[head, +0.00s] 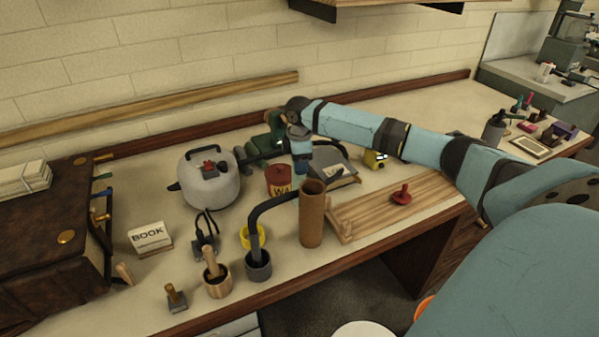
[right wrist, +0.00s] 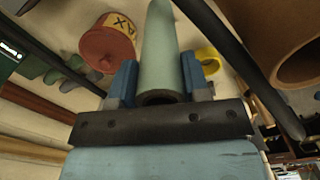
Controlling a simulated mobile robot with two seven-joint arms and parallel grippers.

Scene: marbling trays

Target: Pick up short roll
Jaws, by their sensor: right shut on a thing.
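My right gripper (right wrist: 160,78) is shut on a grey-green hollow roll (right wrist: 159,45), which I take to be the short roll. The roll lies between the two blue fingers with its open end facing the wrist. In the head view my right gripper (head: 300,166) is over the table, behind the tall brown tube and beside the red wax tin. I cannot make out the held roll clearly there, nor tell whether it touches the table. My left gripper is not in view.
The brown tube (head: 312,215) stands upright close by, with a dark curved bar (head: 268,207) beside it. The red wax tin (head: 279,181) is left of the gripper. A slatted wooden board (head: 375,212) lies to the right. A white kettle-like pot (head: 210,184) stands further left.

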